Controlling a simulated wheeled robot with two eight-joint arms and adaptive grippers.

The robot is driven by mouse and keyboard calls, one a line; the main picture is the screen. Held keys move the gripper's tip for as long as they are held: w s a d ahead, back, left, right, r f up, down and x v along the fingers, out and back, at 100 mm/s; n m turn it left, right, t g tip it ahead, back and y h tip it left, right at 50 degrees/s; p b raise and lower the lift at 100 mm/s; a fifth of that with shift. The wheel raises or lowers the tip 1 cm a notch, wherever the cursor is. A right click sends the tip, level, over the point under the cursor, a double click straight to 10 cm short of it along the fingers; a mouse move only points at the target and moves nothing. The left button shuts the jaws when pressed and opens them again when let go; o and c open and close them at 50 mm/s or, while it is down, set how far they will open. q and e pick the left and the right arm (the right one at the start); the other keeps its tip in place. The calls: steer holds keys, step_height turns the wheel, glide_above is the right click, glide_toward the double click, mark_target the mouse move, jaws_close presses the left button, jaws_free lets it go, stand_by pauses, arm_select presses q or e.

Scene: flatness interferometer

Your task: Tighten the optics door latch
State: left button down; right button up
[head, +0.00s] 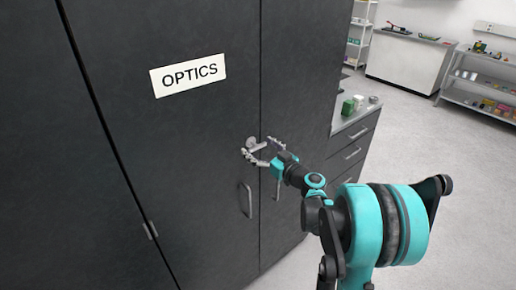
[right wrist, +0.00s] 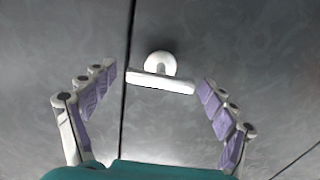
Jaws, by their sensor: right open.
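The optics door (head: 190,160) is a dark grey cabinet door with a white OPTICS label (head: 187,75). The latch (head: 256,146) is a small light-coloured turn handle near the seam at the door's right edge. In the right wrist view the latch (right wrist: 161,80) shows as a white bar in front of a round knob, the bar lying nearly level and slightly tilted. My right gripper (head: 262,152) is open at the latch. In the right wrist view its fingers (right wrist: 158,88) stand on either side of the bar, apart from it. My left gripper is not in view.
A vertical door handle (head: 246,200) sits below the latch. A drawer unit (head: 352,150) with small items on top stands to the right of the cabinet. Shelving (head: 482,85) and a white counter (head: 410,62) stand farther back. The floor at right is clear.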

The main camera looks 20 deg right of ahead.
steer(key=shift+w+a, duration=0.1)
steer(key=shift+w, duration=0.1)
steer(key=c, duration=1.2)
steer(key=shift+o, duration=0.2)
steer(key=shift+m, duration=0.3)
steer(key=m, duration=0.3)
steer(key=shift+m+b, duration=0.3)
steer(key=shift+b, duration=0.05)
steer(key=m, duration=0.4)
steer(key=shift+b, duration=0.3)
steer(key=m, duration=0.5)
steer(key=shift+f, duration=0.1)
steer(key=m, duration=0.4)
steer(key=shift+d+b, duration=0.2)
steer(key=shift+b, duration=0.2)
